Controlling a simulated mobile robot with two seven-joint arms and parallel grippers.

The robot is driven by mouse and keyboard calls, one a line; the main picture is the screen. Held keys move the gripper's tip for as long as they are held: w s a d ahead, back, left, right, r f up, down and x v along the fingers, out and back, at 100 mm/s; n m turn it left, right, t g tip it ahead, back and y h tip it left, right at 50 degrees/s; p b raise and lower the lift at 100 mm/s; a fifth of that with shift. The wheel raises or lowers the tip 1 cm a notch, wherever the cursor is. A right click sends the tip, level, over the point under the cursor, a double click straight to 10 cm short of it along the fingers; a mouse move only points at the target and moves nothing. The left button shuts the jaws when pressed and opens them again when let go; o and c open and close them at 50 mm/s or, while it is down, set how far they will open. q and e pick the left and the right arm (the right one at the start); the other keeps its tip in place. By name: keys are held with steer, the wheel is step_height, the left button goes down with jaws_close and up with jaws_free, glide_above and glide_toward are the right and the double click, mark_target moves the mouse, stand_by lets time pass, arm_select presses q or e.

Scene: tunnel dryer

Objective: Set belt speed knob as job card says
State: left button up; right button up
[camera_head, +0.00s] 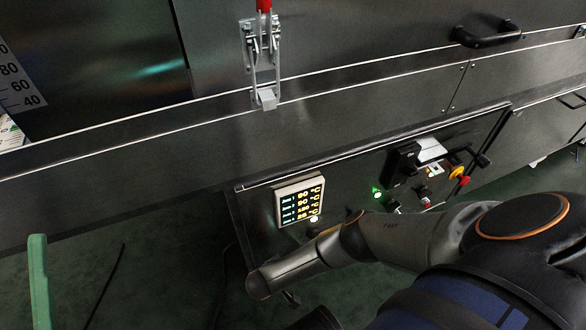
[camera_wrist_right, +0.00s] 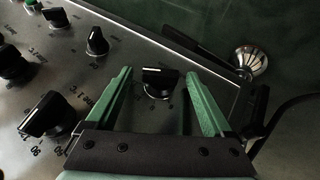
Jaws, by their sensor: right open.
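A black knob with a pale pointer line (camera_wrist_right: 159,82) is on the dark control panel, between the two green fingers of my right gripper (camera_wrist_right: 160,74). The gripper is open, and I cannot tell whether the fingers touch the knob. I cannot read which knob is the belt speed knob. In the head view my right arm reaches across the lower panel and its gripper is hidden. A green finger at the lower left (camera_head: 38,280) appears to be my left gripper's; only one finger shows. I see no readable job card.
More black knobs (camera_wrist_right: 48,115) with printed scales sit left of the gripper. A shiny round metal part (camera_wrist_right: 252,60) is at the right. The head view shows a lit temperature display (camera_head: 300,200), a green lamp (camera_head: 377,193), a red-and-yellow button (camera_head: 458,174) and a latch (camera_head: 264,95).

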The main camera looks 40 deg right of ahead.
steer(key=c, duration=1.4)
steer(key=shift+o, duration=0.2)
steer(key=shift+s+a+f+h, duration=0.1)
steer(key=shift+h, duration=0.5)
steer(key=o, duration=1.4)
steer(key=shift+c, duration=0.2)
